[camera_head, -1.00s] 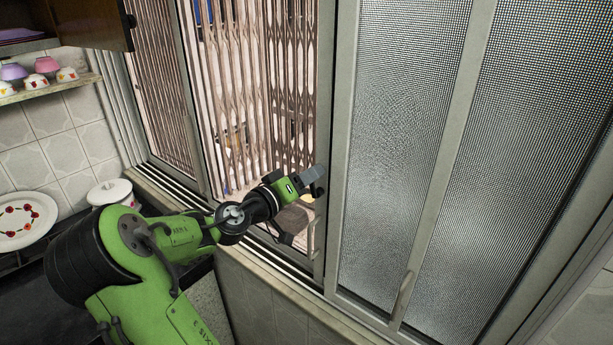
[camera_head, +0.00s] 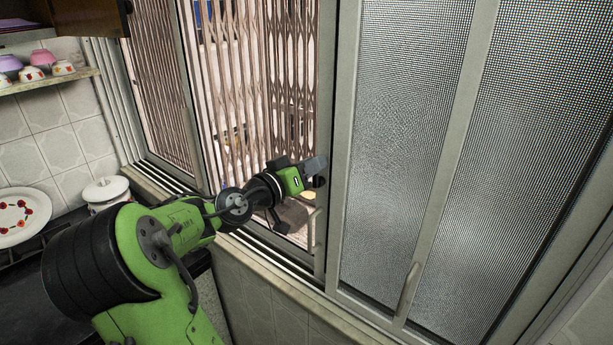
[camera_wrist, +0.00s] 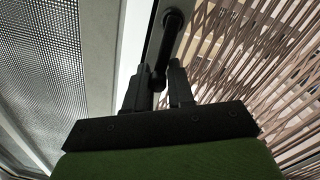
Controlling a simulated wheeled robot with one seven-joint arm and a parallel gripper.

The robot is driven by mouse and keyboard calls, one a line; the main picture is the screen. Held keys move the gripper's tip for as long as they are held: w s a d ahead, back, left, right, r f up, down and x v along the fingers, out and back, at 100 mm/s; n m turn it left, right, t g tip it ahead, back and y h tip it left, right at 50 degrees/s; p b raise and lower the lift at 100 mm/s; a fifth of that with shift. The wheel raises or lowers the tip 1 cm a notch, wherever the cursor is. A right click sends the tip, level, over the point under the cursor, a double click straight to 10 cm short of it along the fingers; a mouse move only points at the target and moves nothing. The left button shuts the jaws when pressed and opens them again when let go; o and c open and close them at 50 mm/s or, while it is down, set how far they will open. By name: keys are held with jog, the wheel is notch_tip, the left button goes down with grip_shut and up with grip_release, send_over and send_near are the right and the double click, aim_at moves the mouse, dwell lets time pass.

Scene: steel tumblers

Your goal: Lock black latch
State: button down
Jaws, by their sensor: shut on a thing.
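The black latch (camera_wrist: 169,45) is a slim dark lever on the pale window frame. In the wrist view it runs from a rounded upper end down and slightly left to its lower end between my fingers. My gripper (camera_wrist: 158,84) is shut on that lower end, one dark finger to each side. In the head view my gripper (camera_head: 315,167) is at the upright edge of the sliding window frame (camera_head: 342,140), pointing right. There the fingers and arm hide most of the latch.
Mesh window panels (camera_head: 400,150) stand right of my gripper. A folding metal grille (camera_head: 240,90) lies behind the opening on the left. A pale pull handle (camera_head: 316,228) is just below my gripper. A white lidded pot (camera_head: 106,190) and plate (camera_head: 22,215) are at the left.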

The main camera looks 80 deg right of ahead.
jog(key=shift+s+a+f, duration=0.1)
jog(key=shift+s+f, duration=0.1)
jog(key=shift+s, duration=0.05)
jog(key=c, duration=1.4)
grip_release()
jog(key=o, duration=0.3)
jog(key=shift+s+r, duration=0.1)
jog(key=shift+s, duration=0.1)
jog(key=shift+w, duration=0.2)
jog(key=shift+w+a, duration=0.1)
jog(key=shift+a, duration=0.05)
jog(key=v, duration=1.5)
jog(key=shift+a+b, duration=0.2)
jog(key=shift+b, duration=0.1)
jog(key=shift+w, duration=0.1)
